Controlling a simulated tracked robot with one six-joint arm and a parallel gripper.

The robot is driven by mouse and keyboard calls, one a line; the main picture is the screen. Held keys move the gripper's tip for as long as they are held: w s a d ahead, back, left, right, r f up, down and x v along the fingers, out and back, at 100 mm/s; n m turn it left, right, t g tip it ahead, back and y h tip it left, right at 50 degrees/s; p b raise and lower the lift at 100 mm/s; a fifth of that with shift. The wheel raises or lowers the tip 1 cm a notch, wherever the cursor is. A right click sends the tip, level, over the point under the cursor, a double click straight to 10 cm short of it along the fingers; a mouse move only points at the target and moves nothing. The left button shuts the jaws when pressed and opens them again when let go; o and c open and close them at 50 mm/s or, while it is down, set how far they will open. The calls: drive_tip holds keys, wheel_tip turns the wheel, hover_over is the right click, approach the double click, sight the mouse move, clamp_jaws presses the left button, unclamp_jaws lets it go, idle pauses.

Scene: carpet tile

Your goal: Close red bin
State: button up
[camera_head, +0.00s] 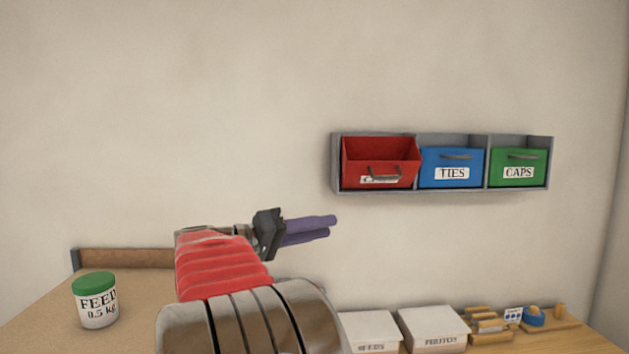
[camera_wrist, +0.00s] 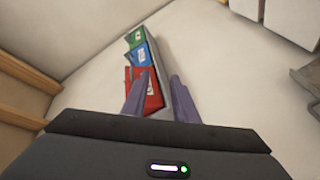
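The red bin (camera_head: 381,160) sits in the left slot of a grey wall rack (camera_head: 450,191). It is tipped forward, with its open top showing and a dark handle and a partly covered white label on its front. In the wrist view the red bin (camera_wrist: 152,98) shows between and beyond my purple fingers. My gripper (camera_head: 333,226) is below and left of the bin, apart from it in the head view. In the wrist view my gripper (camera_wrist: 160,76) has its fingers spread, with nothing held between them.
The blue TIES bin (camera_head: 451,163) and green CAPS bin (camera_head: 517,164) sit upright in the rack to the right. Below are white boxes (camera_head: 433,322) and small wooden items on a bench. A FEED jar (camera_head: 96,305) stands at left. The wall around the rack is bare.

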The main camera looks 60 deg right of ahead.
sight(387, 179)
drive_tip(key=s+d+r+m+g, duration=0.1)
drive_tip(key=d+r+m+g, duration=0.2)
drive_tip(key=d+r+g, duration=0.1)
drive_tip(key=shift+s+d+r+m+g+h, duration=0.3)
drive_tip(key=shift+s+d+r, duration=0.1)
drive_tip(key=shift+d+r, duration=0.2)
drive_tip(key=x, duration=1.3)
drive_tip(key=shift+s+d+r, duration=0.1)
drive_tip(key=shift+s+d, duration=0.1)
drive_tip(key=shift+s, duration=0.05)
clamp_jaws()
idle(0.9)
